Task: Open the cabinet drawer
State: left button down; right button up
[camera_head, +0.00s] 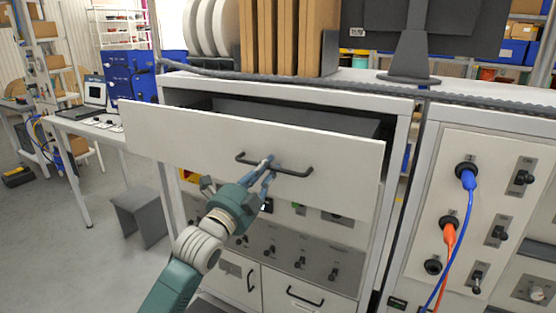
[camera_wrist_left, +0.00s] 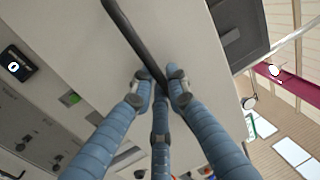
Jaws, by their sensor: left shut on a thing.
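The cabinet drawer (camera_head: 200,135) has a wide white front and is pulled well out of the white cabinet. Its dark grey inside (camera_head: 290,115) shows behind the front. A black bar handle (camera_head: 297,172) is fixed across the middle of the front. My left gripper (camera_head: 268,167) reaches up from below and is shut on the handle. In the left wrist view the blue fingers (camera_wrist_left: 162,85) close around the dark handle bar (camera_wrist_left: 130,35). My right gripper is in neither view.
Below the drawer are a grey panel with several switches (camera_head: 300,258) and lower doors with black handles (camera_head: 305,297). A control panel with blue and orange cables (camera_head: 468,200) stands at the right. Binders (camera_head: 285,35) and a monitor stand (camera_head: 410,50) are on top. Open floor lies left.

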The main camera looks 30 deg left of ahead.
pick_arm(q)
jog(key=s, duration=1.2)
jog(key=shift+s+a, duration=0.2)
jog(key=shift+s, duration=0.05)
jog(key=shift+r, duration=0.1)
jog(key=c, duration=1.8)
grip_release()
jog(key=s+f, duration=0.1)
jog(key=s, duration=0.6)
jog(key=shift+s+a+f, duration=0.15)
jog(key=shift+a+f, duration=0.05)
jog(key=shift+f, duration=0.05)
